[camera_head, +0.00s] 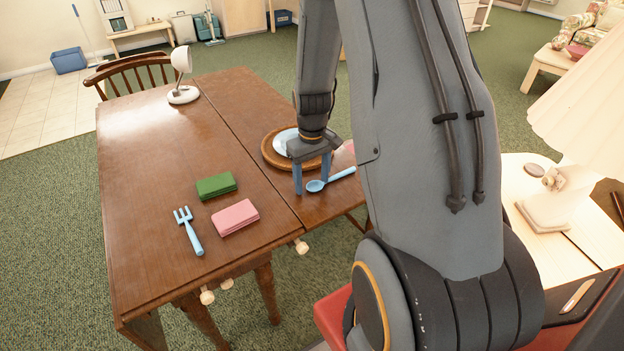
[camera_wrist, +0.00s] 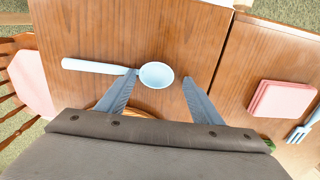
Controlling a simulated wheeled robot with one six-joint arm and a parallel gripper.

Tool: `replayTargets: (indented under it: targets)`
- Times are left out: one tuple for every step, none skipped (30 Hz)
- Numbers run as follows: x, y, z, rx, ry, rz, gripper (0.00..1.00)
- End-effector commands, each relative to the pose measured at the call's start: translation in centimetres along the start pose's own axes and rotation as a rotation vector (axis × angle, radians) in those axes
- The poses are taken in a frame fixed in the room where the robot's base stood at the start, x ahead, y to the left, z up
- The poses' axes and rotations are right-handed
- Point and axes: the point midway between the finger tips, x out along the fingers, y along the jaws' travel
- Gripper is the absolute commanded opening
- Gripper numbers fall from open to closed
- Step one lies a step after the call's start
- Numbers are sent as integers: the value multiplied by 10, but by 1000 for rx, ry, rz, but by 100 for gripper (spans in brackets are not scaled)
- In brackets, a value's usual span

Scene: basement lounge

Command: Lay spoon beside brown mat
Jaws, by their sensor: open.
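The light blue spoon (camera_head: 330,180) lies on the wooden table's near right part, just in front of the round brown mat (camera_head: 269,156), apart from it. A pale plate (camera_head: 285,141) sits on the mat, partly hidden by my gripper. My gripper (camera_head: 312,189) is open and points down at the spoon's bowl. In the wrist view my open fingers (camera_wrist: 160,80) stand either side of the spoon's bowl (camera_wrist: 156,75), its handle reaching left past the left finger. Nothing is held. I cannot tell whether the fingertips touch the spoon or table.
On the table (camera_head: 150,150) lie a green block (camera_head: 216,186), a pink block (camera_head: 236,217) and a blue fork (camera_head: 189,232). A white lamp (camera_head: 183,80) stands at the far edge. The table's left side is clear. A wooden chair (camera_head: 130,72) stands behind.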

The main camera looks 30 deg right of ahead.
Motion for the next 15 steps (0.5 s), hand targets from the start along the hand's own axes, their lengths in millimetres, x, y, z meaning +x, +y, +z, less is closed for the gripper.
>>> replayTargets:
  targets:
    - [-3, 0, 0, 0, 1, 0, 60]
    - [-5, 0, -1, 0, 1, 1, 60]
    - [-8, 0, -1, 0, 1, 1, 60]
    - [-12, 0, -1, 0, 2, 1, 60]
    - [-16, 0, -2, 0, 4, 1, 60]
    - [-22, 0, -2, 0, 4, 1, 60]
    - [-27, 0, -2, 0, 4, 2, 60]
    - [-33, 1, -2, 0, 5, 2, 60]
    - [-41, 1, -2, 0, 5, 2, 60]
    - [-46, 1, -2, 0, 5, 2, 60]
    - [-52, 1, -2, 0, 5, 2, 60]
    - [-60, 1, -2, 0, 5, 2, 60]
    - [-66, 1, -2, 0, 5, 2, 60]
    - [-72, 0, -1, 0, 4, 2, 60]
    - [-79, 1, -2, 0, 5, 2, 60]
